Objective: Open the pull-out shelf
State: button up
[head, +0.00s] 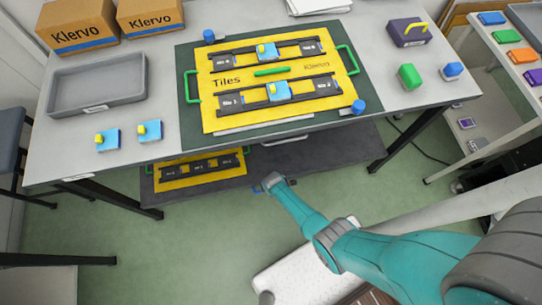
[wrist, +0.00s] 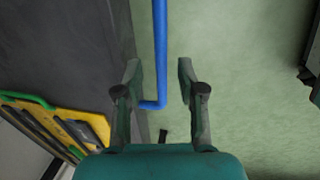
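The pull-out shelf (head: 325,160) is a dark grey board below the front edge of the table. It fills the left of the wrist view (wrist: 72,45). Its blue bar handle (wrist: 160,50) runs along the shelf's front edge, with a bend at its lower end. My gripper (wrist: 159,68) is open, with one finger on each side of the blue bar and a gap visible on both sides. In the head view my gripper (head: 268,183) is at the shelf's front edge and hides most of the handle.
A yellow board (head: 200,168) with black racks lies on the shelf's left part. Table legs (head: 395,150) stand at both sides. Green floor lies in front.

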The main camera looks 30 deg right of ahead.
jog(key=shift+w+f, duration=0.1)
jog(key=shift+f, duration=0.55)
grip_shut()
